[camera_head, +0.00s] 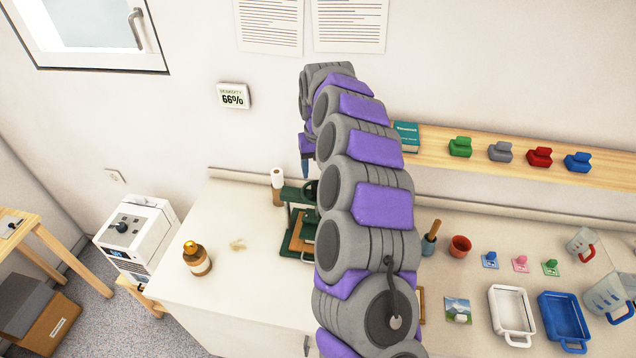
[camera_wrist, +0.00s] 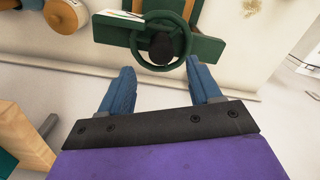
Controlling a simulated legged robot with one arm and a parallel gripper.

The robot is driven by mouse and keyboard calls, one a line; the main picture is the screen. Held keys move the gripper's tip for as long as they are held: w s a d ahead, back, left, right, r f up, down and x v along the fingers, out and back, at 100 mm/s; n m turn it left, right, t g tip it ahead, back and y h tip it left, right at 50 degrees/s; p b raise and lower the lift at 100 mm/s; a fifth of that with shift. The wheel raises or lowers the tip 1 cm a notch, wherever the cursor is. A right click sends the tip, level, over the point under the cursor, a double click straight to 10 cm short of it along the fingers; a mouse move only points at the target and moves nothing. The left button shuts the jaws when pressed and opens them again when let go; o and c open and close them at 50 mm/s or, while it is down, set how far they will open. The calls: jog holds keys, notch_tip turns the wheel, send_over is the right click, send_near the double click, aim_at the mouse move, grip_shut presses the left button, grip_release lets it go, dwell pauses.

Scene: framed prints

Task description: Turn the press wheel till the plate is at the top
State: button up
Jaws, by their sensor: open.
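The green press (camera_head: 301,222) stands on the white counter, partly hidden behind my arm in the head view. Its green wheel (camera_wrist: 188,38), a ring around a dark hub, shows at the top of the wrist view. My gripper (camera_wrist: 161,68) is open and empty, with its two blue fingers apart, one toward each side of the wheel's near rim. I cannot tell whether they touch it. The press's plate cannot be made out clearly, and its height cannot be told.
A brown bottle (camera_head: 197,259) stands left of the press and a white roll (camera_head: 278,181) behind it. A wooden shelf (camera_head: 433,148) with a teal book and several coloured blocks is right of my arm. White (camera_head: 512,315) and blue (camera_head: 563,320) trays lie on the right counter.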

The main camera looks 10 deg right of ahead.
aim_at(317, 182)
jog(key=f, duration=0.5)
jog(key=shift+a, duration=0.3)
jog(key=shift+d+f, duration=0.1)
jog(key=shift+f, duration=0.35)
jog(key=c, duration=1)
